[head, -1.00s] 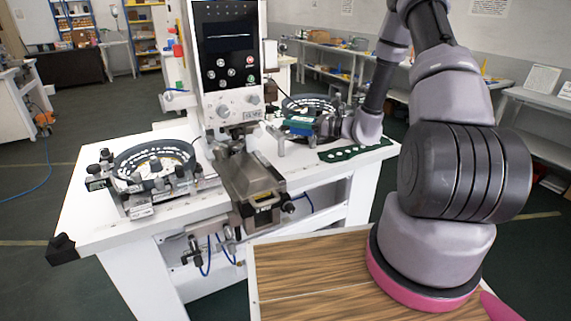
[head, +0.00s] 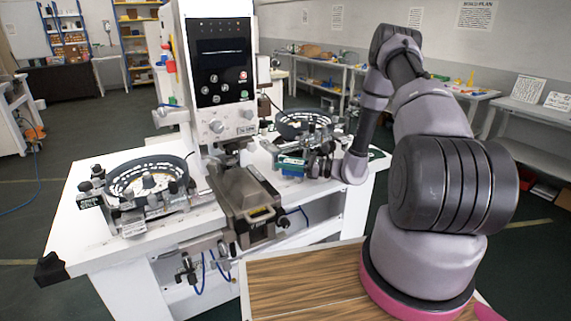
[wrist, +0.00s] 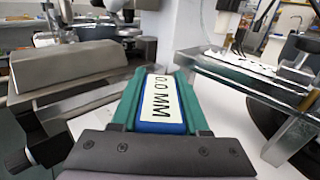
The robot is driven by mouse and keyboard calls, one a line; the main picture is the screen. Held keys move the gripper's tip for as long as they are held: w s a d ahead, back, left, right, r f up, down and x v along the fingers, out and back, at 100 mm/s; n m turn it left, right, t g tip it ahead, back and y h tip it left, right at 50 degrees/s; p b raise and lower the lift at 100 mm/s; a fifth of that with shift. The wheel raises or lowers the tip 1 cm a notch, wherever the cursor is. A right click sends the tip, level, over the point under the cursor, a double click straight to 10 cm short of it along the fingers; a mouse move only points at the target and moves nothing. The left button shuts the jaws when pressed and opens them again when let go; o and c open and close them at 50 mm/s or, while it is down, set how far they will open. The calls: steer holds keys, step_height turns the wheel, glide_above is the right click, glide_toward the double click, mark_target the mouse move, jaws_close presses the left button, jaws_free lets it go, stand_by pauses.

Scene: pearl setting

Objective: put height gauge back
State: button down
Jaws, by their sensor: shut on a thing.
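The height gauge (wrist: 158,103) is a blue block with a white label that reads "0.0 MM" in the wrist view. My gripper (wrist: 164,80) is shut on it, with green pieces along both sides of the label. In the head view the gauge (head: 291,165) shows as a small green and blue piece at the end of my arm, just right of the machine's grey metal block (head: 247,200). It appears held over the white table. Its underside is hidden, so I cannot tell whether it touches anything. No separate place for the gauge is clearly visible.
The white machine column (head: 218,65) stands left of my gripper. A round feeder bowl (head: 305,121) is behind it and another bowl (head: 150,178) is at the left. A metal rail (wrist: 255,75) lies close on the right in the wrist view. The wood-patterned surface (head: 305,285) is clear.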

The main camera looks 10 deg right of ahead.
steer(key=shift+f, duration=0.1)
steer(key=c, duration=0.7)
jaws_free()
